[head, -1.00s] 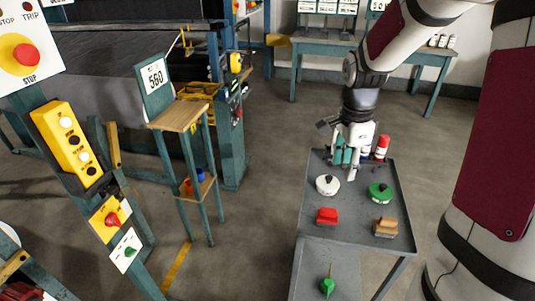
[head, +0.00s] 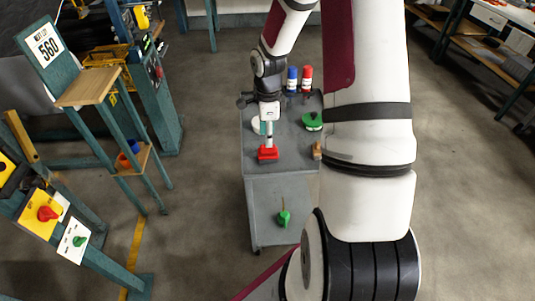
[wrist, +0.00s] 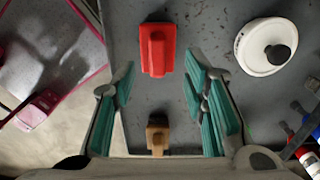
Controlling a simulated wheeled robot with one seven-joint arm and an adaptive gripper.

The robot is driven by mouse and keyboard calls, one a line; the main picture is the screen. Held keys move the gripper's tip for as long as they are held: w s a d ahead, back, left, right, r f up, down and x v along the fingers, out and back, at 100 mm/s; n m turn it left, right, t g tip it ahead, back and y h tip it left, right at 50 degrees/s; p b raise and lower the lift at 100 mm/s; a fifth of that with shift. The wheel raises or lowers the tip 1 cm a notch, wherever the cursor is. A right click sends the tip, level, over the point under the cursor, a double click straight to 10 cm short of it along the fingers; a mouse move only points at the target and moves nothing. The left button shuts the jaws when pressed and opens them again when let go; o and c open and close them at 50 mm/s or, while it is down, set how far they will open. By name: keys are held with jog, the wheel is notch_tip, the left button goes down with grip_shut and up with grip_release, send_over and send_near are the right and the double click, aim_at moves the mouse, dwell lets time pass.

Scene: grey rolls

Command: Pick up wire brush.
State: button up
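A brush-like block with a brown wooden top (head: 317,151) lies on the grey cart, partly hidden by my arm in the head view. It also shows low in the wrist view (wrist: 157,136). A red block with a raised grip (head: 268,153) lies left of it, and at the top middle of the wrist view (wrist: 157,52). I cannot tell for sure which is the wire brush. My gripper (head: 268,138) points down over the cart by the red block. In the wrist view its teal-padded fingers (wrist: 160,82) are apart with nothing held between them.
On the cart (head: 262,185) a white round item (wrist: 268,46) and a green round item (head: 312,122) lie farther back, near blue (head: 292,80) and red (head: 307,78) bottles. A green-handled tool (head: 284,217) is on the lower shelf. A small wooden-topped stand (head: 90,87) is left.

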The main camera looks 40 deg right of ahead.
aim_at(268, 152)
jog(key=shift+s+a+f, duration=0.1)
jog(key=shift+f, duration=2.6)
grip_shut()
